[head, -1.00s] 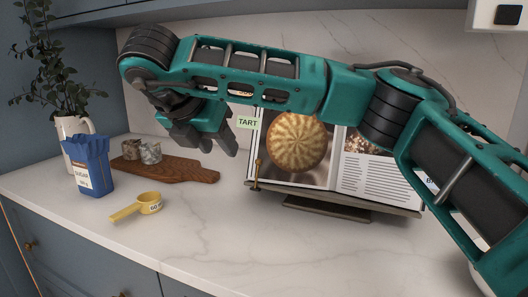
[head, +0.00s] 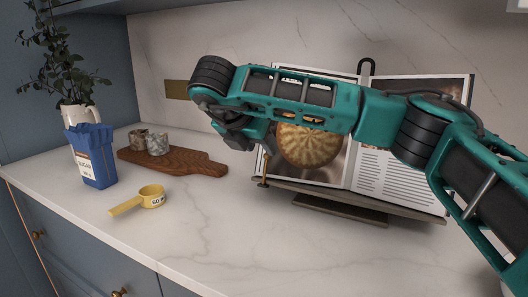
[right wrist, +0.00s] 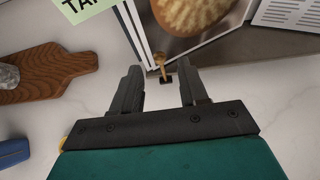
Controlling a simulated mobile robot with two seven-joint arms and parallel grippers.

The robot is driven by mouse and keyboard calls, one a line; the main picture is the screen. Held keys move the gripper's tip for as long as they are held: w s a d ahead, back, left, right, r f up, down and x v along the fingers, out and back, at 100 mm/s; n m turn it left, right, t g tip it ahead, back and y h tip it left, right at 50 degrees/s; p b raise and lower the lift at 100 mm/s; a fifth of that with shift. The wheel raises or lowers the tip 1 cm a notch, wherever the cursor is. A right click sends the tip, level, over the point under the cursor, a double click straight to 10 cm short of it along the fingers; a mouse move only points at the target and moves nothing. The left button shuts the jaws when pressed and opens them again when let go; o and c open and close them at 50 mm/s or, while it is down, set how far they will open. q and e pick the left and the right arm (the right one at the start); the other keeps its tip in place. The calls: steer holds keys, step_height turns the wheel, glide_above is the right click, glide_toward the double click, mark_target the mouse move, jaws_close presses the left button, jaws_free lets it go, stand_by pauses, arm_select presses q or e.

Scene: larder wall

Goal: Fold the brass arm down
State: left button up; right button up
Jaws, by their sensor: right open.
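The small brass arm (head: 265,170) stands upright at the lower left corner of the book stand, in front of the page edge. In the right wrist view the brass arm (right wrist: 161,66) lies ahead of and between my fingertips, with its dark base below it. My right gripper (right wrist: 160,88) is open and empty, apart from the brass arm. In the head view my right arm crosses in front of the book, and the fingers are mostly hidden. The open cookbook (head: 385,175) rests on the stand (head: 340,207). My left gripper is out of view.
A wooden board (head: 190,163) with two small stone-like pots stands left of the book. A blue sugar bag (head: 93,158) and a yellow measuring cup (head: 150,196) are further left and forward. The counter before the stand is clear.

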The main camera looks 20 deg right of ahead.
mark_target(266, 154)
steer(key=shift+x, duration=1.8)
jaws_close()
